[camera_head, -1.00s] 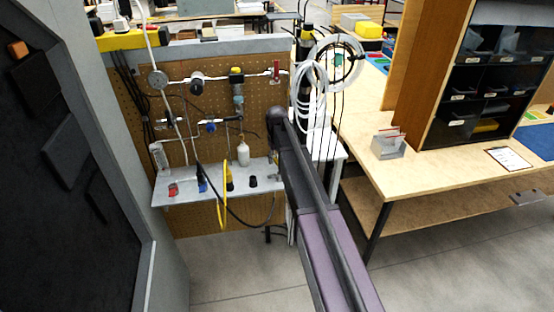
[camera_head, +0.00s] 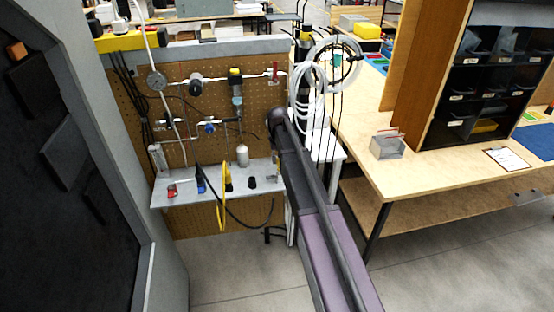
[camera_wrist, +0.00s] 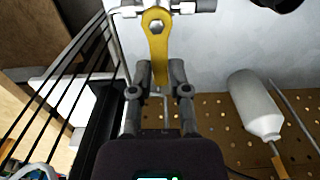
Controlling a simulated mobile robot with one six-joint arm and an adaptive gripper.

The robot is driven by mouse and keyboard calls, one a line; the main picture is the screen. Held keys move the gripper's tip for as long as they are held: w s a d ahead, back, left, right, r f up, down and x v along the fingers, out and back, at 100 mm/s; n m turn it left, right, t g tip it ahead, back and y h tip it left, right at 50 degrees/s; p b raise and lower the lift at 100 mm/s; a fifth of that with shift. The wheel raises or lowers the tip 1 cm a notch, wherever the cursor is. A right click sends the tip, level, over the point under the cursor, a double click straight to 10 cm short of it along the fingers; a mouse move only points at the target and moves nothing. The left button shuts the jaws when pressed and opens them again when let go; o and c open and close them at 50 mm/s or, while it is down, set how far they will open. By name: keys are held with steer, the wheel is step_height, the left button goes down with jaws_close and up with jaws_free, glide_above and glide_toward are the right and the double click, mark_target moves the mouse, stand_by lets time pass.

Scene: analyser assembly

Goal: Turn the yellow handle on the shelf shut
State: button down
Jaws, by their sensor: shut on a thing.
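The yellow handle (camera_wrist: 157,35) shows in the wrist view as a flat yellow lever with a hex nut at its far end, on a metal valve (camera_wrist: 185,6). My gripper (camera_wrist: 160,78) is shut on the lower end of the yellow handle, with one finger on each side. The lever points from the valve towards my wrist. In the head view, the grey shelf (camera_head: 185,198) sits low on the pegboard panel. My arm crosses the shelf's right end there, and I cannot make out the gripper or its hold on the handle.
A white bottle (camera_wrist: 254,106) is to the right in the wrist view. A black barred frame (camera_wrist: 88,118) is close on the left. In the head view, coiled white hoses (camera_head: 318,80) hang beside the panel, and a wooden bench (camera_head: 430,185) stands to the right.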

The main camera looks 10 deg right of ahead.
steer(key=c, duration=0.6)
jaws_free()
steer(key=shift+a+n, duration=0.1)
steer(key=shift+n, duration=0.2)
steer(key=shift+a+n, duration=0.25)
steer(key=shift+n, duration=0.45)
steer(key=shift+r+p, duration=0.35)
step_height(320, 180, up, 13)
steer(key=p, duration=1.3)
steer(key=s+f+m+b, duration=0.1)
steer(key=s+f+b, duration=1)
steer(key=s, duration=0.3)
steer(key=s+f+b, duration=1.2)
steer(key=s, duration=0.2)
steer(key=shift+s+a+f+m+b, duration=0.3)
steer(key=shift+m, duration=0.1)
